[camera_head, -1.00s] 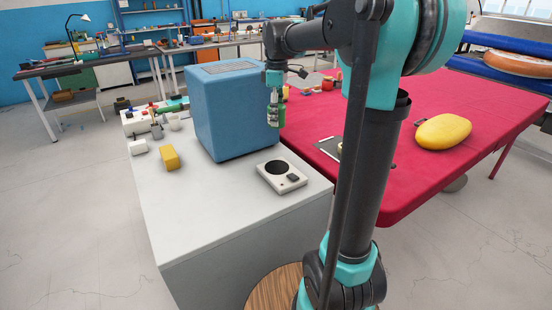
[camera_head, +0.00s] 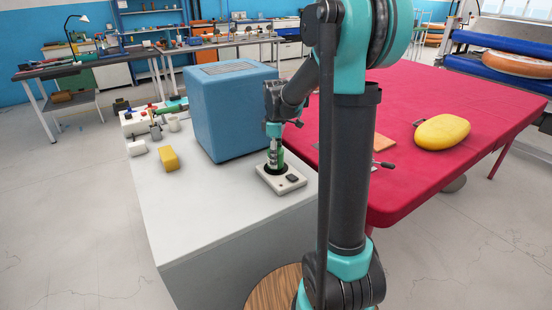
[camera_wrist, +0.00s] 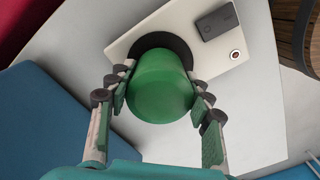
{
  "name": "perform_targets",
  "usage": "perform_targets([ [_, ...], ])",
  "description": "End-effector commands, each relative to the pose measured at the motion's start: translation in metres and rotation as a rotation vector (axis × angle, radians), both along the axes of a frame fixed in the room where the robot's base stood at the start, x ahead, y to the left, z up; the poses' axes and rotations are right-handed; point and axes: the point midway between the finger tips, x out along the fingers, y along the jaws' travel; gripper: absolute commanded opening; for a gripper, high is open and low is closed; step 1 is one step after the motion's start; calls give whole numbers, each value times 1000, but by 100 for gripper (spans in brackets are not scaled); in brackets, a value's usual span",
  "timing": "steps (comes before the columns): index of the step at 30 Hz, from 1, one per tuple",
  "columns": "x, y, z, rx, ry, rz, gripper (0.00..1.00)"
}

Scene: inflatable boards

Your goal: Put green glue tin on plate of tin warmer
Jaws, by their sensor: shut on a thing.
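The green glue tin (camera_wrist: 160,88) is between the fingers of my gripper (camera_wrist: 158,100) in the wrist view, its round top facing the camera. In the head view my gripper (camera_head: 274,157) points down, shut on the tin, which is mostly hidden by the fingers. The tin warmer (camera_head: 292,183) is a white box with a dark round plate and a small dark control block; it also shows in the wrist view (camera_wrist: 230,62). The tin is over the dark plate (camera_wrist: 168,41). I cannot tell whether its base touches the plate.
A large blue box (camera_head: 232,115) stands just behind the warmer on the white cabinet top (camera_head: 206,206). A yellow block (camera_head: 168,158) and a white item (camera_head: 137,147) lie to the left. A red table (camera_head: 430,165) with a yellow oval object (camera_head: 442,132) is at right.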

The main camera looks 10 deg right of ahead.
Motion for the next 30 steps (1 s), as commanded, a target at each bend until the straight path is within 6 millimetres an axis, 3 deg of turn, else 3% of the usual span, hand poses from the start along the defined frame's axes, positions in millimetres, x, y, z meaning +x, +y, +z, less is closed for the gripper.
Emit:
perform_targets([
  [12,0,0,-7,0,0,0,5],
  [13,0,0,-7,0,0,0,52],
  [16,0,0,-7,0,0,0,64],
  [18,0,0,-7,0,0,0,72],
  [30,0,0,0,0,0,0,72],
])
